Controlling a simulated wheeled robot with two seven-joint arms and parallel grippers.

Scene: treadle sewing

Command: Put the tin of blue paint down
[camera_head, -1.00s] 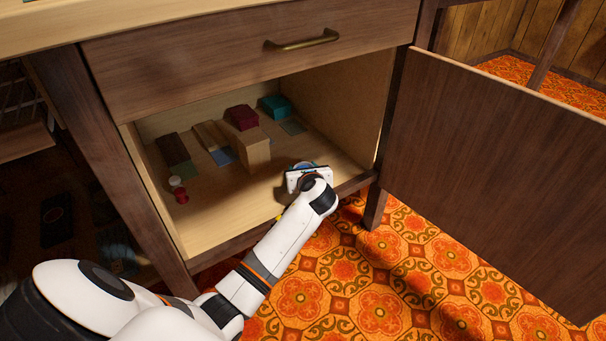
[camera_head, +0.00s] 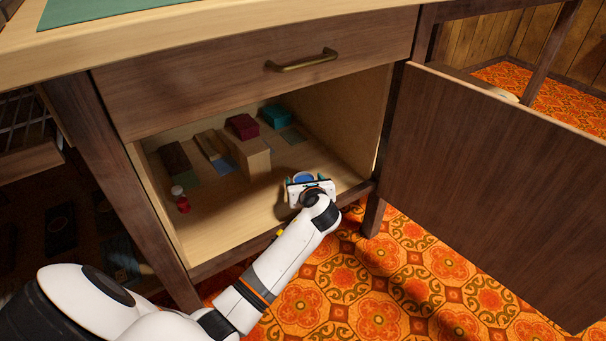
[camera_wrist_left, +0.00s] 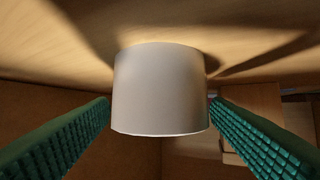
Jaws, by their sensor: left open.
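The tin of blue paint (camera_head: 303,176) is in the open cupboard near its front right, its blue top showing just beyond my left gripper (camera_head: 305,181). In the left wrist view the tin (camera_wrist_left: 160,90) is a plain pale grey cylinder, upright on the wooden cupboard floor as far as I can tell, with that floor at the top of the picture. My left gripper's green ridged fingers (camera_wrist_left: 160,130) are open, one on each side of the tin. Any gap between fingers and tin is very small. My right gripper is not in view.
Inside the cupboard (camera_head: 235,215) stand a wooden block with a dark red block (camera_head: 242,126), a teal block (camera_head: 276,116), a dark block (camera_head: 175,158) and a small red-and-white item (camera_head: 181,200). The open door (camera_head: 490,170) is at right. Front-middle cupboard floor is clear.

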